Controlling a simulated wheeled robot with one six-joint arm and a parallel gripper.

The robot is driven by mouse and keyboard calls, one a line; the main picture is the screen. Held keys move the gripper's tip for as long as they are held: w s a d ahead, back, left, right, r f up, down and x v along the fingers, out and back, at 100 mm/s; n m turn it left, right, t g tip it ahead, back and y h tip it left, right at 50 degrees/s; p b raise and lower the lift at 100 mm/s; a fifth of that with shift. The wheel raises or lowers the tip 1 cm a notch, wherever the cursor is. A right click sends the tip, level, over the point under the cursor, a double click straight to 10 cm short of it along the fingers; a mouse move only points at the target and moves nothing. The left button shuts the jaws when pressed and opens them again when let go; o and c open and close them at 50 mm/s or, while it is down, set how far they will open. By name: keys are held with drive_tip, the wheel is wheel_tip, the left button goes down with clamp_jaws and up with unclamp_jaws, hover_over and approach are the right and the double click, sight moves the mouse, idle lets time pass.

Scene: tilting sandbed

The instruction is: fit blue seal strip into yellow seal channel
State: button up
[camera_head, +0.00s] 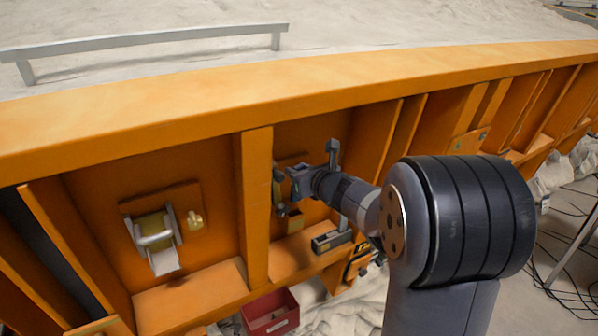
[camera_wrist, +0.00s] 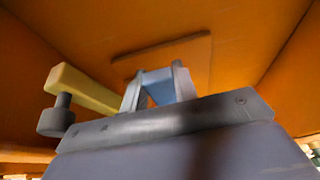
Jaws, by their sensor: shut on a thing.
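My gripper (camera_wrist: 158,74) points into an orange bay in the wrist view. It is shut on the blue seal strip (camera_wrist: 168,87), a short pale-blue piece between its two grey fingers. The yellow seal channel (camera_wrist: 84,90) is a pale yellow bar to the left of the fingers, with a dark round knob below its left end. A gap shows between the strip and most of the bar; whether they touch near the fingers I cannot tell. In the head view my gripper (camera_head: 291,178) is in the bay right of an upright rib; the strip cannot be made out there.
An orange backing plate (camera_wrist: 165,58) lies behind the fingers. In the head view, a dark box (camera_head: 331,241) sits on the ledge below my gripper, and a red bin (camera_head: 270,312) stands lower. The orange rib (camera_head: 255,205) bounds the bay on the left. A roll holder (camera_head: 154,235) is in the left bay.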

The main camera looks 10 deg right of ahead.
drive_tip(key=b, duration=0.5)
hover_over(296, 201)
wheel_tip(296, 201, down, 4)
drive_tip(key=shift+d+f, duration=0.15)
drive_tip(key=shift+w+f+b, duration=0.25)
drive_tip(key=shift+f+b, duration=1.4)
drive_tip(key=shift+b, duration=0.2)
drive_tip(key=shift+w+f+b, duration=0.2)
drive_tip(key=shift+f+b, duration=1.45)
drive_tip(key=shift+b, duration=0.15)
idle(0.6)
drive_tip(key=o, duration=1.1)
drive_tip(key=shift+o, duration=0.2)
drive_tip(key=shift+o, duration=1.3)
drive_tip(key=shift+r, duration=0.1)
